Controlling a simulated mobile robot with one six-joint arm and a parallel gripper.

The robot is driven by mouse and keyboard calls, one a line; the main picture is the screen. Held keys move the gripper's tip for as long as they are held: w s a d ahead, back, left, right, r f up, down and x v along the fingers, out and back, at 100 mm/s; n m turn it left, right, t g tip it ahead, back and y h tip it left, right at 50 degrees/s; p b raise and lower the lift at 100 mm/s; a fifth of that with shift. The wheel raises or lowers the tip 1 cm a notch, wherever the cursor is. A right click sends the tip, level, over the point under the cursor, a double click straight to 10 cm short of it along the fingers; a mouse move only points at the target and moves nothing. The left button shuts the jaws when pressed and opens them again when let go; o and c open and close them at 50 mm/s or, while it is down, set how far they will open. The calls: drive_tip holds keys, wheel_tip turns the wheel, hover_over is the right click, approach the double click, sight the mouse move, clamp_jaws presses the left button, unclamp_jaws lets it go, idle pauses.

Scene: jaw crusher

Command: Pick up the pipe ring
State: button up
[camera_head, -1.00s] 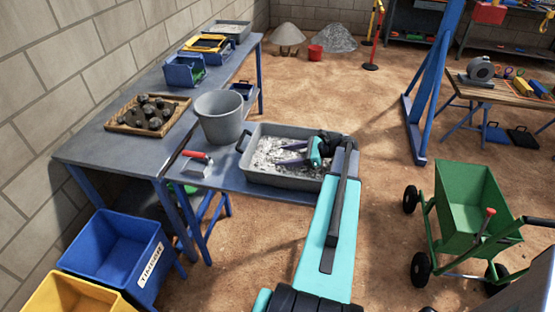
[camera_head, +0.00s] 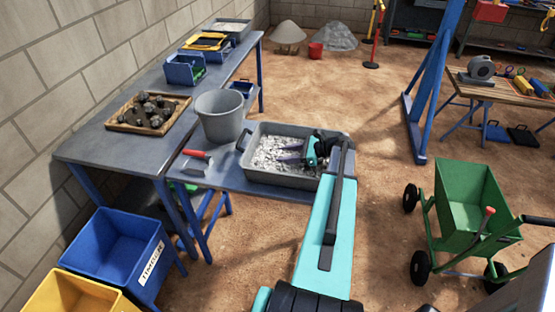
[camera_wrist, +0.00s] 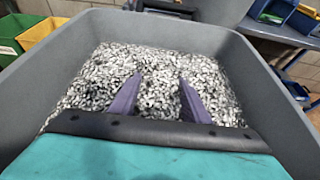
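I cannot make out a pipe ring in either view. My gripper (camera_wrist: 158,97) is over a grey tray (camera_wrist: 262,82) filled with silvery-grey chips (camera_wrist: 150,62). Its two purple fingers are apart, with only chips showing between them, and the fingertips are at or just above the chips. The head view also shows my gripper (camera_head: 290,153) inside the grey tray (camera_head: 270,180), at its right part. My arm hides the tray's right end, and chips beneath the fingers are hidden.
A grey bucket (camera_head: 220,117) stands left of the tray. A red-handled trowel (camera_head: 197,161) lies on the bench. A wooden tray of dark lumps (camera_head: 148,113) is farther left. A green cart (camera_head: 468,205) stands on the right. The floor between is clear.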

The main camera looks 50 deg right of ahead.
drive_tip(key=shift+c, duration=1)
drive_tip(key=shift+r, duration=0.1)
wheel_tip(320, 180, up, 10)
drive_tip(key=b, duration=0.2)
drive_tip(key=shift+s, duration=0.1)
idle(0.6)
